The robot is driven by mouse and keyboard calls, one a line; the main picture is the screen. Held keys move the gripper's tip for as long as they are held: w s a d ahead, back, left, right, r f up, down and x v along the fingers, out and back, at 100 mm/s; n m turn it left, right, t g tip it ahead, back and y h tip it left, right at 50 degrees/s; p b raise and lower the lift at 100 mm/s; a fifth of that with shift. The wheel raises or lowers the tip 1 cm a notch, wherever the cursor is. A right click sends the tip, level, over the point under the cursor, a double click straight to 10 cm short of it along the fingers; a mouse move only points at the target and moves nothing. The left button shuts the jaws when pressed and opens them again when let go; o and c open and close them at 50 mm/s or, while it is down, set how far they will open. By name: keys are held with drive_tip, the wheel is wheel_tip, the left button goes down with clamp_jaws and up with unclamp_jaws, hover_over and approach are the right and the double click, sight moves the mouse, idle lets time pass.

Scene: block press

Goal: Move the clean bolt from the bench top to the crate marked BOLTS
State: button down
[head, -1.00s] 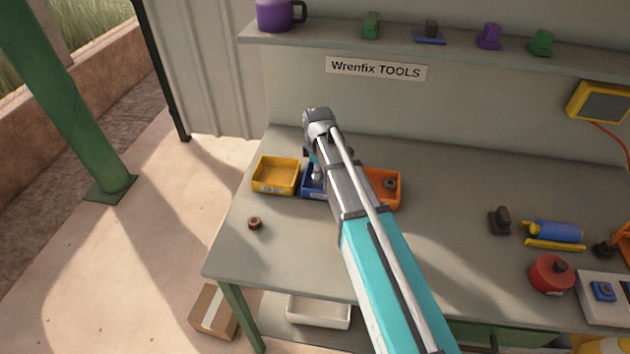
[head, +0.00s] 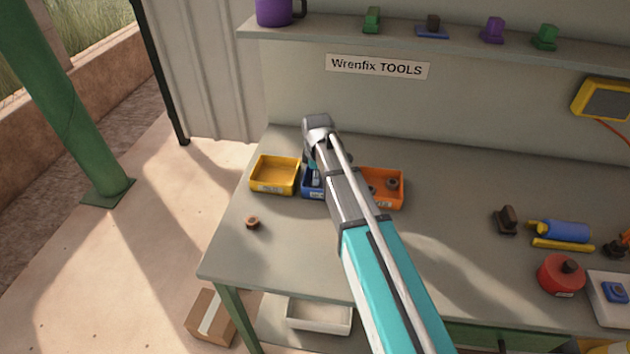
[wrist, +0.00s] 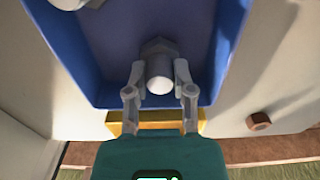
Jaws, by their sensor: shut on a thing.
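The bolt (wrist: 159,78), pale grey with a hex head, is held between the two fingers of my gripper (wrist: 159,68) in the wrist view. My gripper is shut on it, over the inside of the blue crate (wrist: 88,62). I cannot tell whether the bolt touches the crate floor. In the head view the blue crate (head: 312,191) stands between the yellow and orange crates, partly hidden by my arm. My gripper (head: 314,172) is seen there from behind, at the blue crate. The crate's marking cannot be read.
The yellow crate (head: 274,188) stands close on the left, the orange crate (head: 385,203) on the right with dark rings inside. A brown nut (head: 252,222) lies on the bench (head: 285,245) in front. A shelf (head: 450,48) with several small things runs above.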

drive_tip(key=shift+f, duration=0.15)
drive_tip(key=shift+c, duration=2.4)
unclamp_jaws()
wheel_tip(320, 180, up, 12)
drive_tip(key=p, duration=1.2)
